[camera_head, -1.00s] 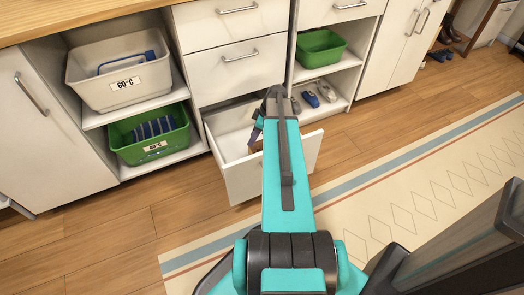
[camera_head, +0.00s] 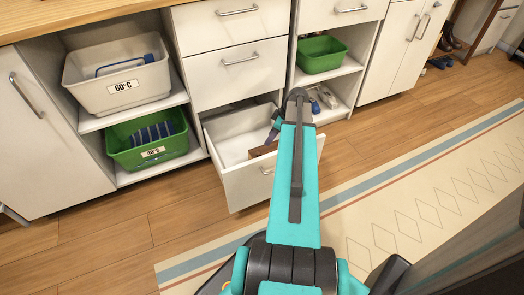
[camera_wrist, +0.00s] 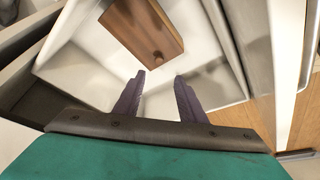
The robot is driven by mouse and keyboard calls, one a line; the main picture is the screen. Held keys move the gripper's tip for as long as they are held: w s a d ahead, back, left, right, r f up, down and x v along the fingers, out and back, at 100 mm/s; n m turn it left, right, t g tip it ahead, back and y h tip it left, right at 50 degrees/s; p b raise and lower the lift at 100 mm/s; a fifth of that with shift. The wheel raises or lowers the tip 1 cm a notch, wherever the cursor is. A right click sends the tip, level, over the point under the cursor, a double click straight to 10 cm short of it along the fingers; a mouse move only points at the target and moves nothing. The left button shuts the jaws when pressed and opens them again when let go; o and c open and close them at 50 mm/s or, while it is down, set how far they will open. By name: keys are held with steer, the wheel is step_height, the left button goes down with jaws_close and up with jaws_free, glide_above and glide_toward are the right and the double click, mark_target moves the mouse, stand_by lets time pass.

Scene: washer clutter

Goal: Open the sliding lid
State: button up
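A wooden box (camera_wrist: 143,32) with a brown lid and a small round knob (camera_wrist: 157,56) near one end lies in the open bottom drawer. The drawer (camera_head: 229,145) is white, and its floor shows around the box in the wrist view. In the head view only a brown corner of the box (camera_head: 262,150) shows; my arm hides the rest. My gripper (camera_wrist: 160,74) is over the drawer with its two dark fingers spread apart and nothing between them. The fingertips are near the knob end of the box, apart from it.
The drawer's front panel (camera_head: 246,186) stands out over the wood floor. Left of it are shelves with a grey-white basket (camera_head: 118,92) and a green basket (camera_head: 147,155). Another green bin (camera_head: 321,57) and shoes are on shelves to the right. A patterned rug (camera_head: 420,200) lies in front.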

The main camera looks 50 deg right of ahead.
mark_target(259, 153)
steer(key=b+x, duration=0.4)
steer(key=x, duration=0.9)
steer(key=shift+w, duration=0.1)
steer(key=shift+c, duration=0.3)
steer(key=shift+r, duration=0.1)
jaws_close()
